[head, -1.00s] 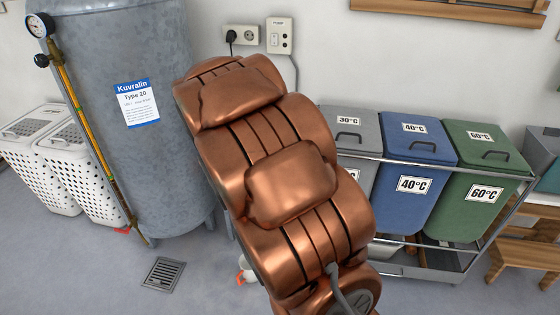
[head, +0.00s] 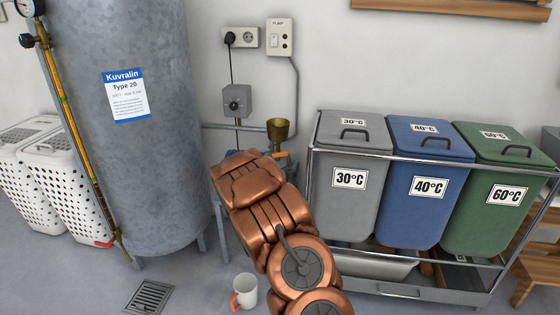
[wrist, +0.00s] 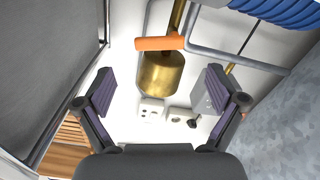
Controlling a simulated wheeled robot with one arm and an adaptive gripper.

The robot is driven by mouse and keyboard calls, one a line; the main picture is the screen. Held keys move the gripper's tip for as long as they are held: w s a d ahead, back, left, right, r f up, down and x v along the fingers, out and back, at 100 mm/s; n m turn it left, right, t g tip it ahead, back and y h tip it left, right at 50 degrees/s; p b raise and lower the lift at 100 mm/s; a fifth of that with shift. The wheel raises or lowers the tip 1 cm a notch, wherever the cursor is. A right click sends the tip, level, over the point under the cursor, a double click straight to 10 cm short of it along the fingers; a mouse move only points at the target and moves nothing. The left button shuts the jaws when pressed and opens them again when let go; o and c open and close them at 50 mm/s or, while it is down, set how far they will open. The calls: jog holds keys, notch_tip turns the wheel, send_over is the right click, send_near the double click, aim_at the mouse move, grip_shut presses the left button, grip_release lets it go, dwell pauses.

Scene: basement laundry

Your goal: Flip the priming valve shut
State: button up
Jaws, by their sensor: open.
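The priming valve's orange lever (wrist: 160,43) lies crosswise to the brass pipe under the brass funnel (wrist: 162,73) in the wrist view, which looks upside down. In the head view the funnel (head: 278,129) stands upright on the pipework, and a bit of the orange lever (head: 281,155) shows just above my arm. My gripper (wrist: 158,92) is open and empty. The funnel shows between its fingers, with the lever beyond, apart from both fingers. In the head view my arm hides the gripper and most of the pump.
A grey tank (head: 150,150) stands left. A cart with grey (head: 350,210), blue (head: 425,215) and green (head: 485,225) bins stands close on the right. A grey switch box (head: 237,101) and pipes are on the wall.

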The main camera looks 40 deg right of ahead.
aim_at(280, 154)
jog(key=shift+b+x, duration=0.9)
jog(key=shift+x, duration=2.95)
jog(key=shift+f, duration=0.1)
